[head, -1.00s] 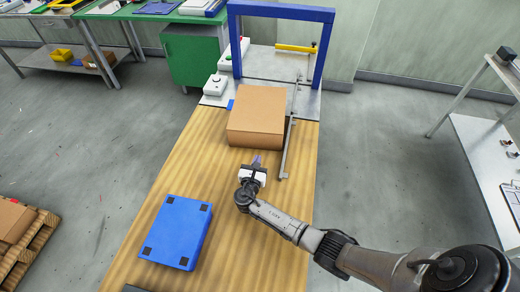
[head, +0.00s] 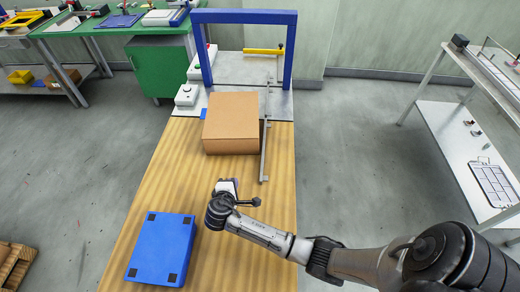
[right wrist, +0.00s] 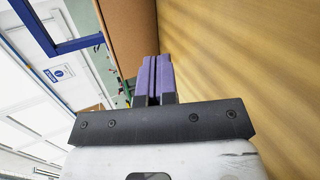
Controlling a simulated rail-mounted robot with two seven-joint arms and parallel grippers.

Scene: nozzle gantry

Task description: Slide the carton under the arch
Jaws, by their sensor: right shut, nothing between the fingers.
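The brown carton (head: 230,125) sits on the conveyor-like table, close in front of the blue arch (head: 245,16), with its right side beside a thin metal rail (head: 265,140). The carton also shows at the top of the right wrist view (right wrist: 128,30), with part of the blue arch (right wrist: 75,45) to its left. My right gripper (head: 229,183) is just in front of the carton's near side, apart from it. Its purple fingers (right wrist: 155,75) are shut together and empty; in the head view they are mostly hidden. My left gripper is not in view.
A blue block with dark corner pads (head: 162,250) lies on the wooden tabletop (head: 270,205) at the near left. A yellow bar (head: 264,51) stands behind the arch. White boxes (head: 187,95) sit left of the arch. A shelf (head: 465,150) stands at right.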

